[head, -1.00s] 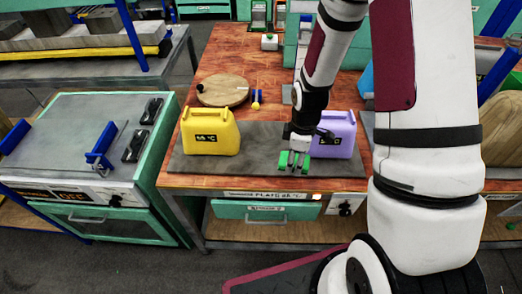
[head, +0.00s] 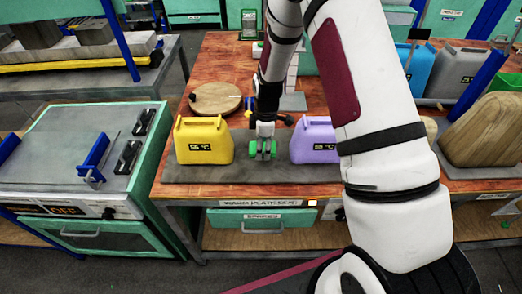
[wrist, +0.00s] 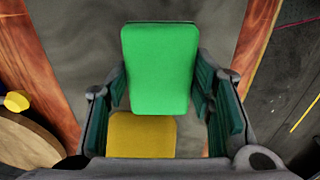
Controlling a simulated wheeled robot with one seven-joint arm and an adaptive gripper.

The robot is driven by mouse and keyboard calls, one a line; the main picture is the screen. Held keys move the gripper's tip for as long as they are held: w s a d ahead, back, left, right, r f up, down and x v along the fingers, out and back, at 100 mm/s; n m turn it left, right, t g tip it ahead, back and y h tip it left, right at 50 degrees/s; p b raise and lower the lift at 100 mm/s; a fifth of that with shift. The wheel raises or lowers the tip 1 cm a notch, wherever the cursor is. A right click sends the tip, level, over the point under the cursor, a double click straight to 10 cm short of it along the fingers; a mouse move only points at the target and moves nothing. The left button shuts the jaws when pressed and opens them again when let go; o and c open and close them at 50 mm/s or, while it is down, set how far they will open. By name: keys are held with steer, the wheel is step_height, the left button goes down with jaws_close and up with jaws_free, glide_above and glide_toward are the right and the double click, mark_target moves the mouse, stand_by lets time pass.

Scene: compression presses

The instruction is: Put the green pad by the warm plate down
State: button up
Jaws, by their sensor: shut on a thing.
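The warm plate (head: 290,174) is the dark grey slab along the front of the wooden bench. A yellow can (head: 205,141) stands on its left and a purple can (head: 313,141) to the right, both with displays. My gripper (head: 263,150) points down between the two cans, over the plate. In the wrist view my gripper (wrist: 165,88) is shut on the green pad (wrist: 160,68), which lies between its dark teal fingers. A yellow surface (wrist: 141,135) shows below the pad in that view; I cannot tell what it belongs to. Whether the pad touches the plate is unclear.
A round wooden board (head: 216,98) lies behind the yellow can. Blue and grey cans (head: 452,74) and a wooden block (head: 490,130) stand at the right. Bare plate shows between the cans.

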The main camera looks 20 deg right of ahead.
steer(key=shift+w, duration=0.3)
steer(key=shift+w+a+f+p, duration=0.1)
steer(key=shift+w+f+p, duration=0.1)
steer(key=shift+f, duration=0.7)
steer(key=shift+w+a+f+p, duration=0.1)
steer(key=shift+f+p, duration=0.05)
steer(key=shift+f, duration=0.75)
steer(key=shift+f, duration=0.15)
steer(key=o, duration=1.3)
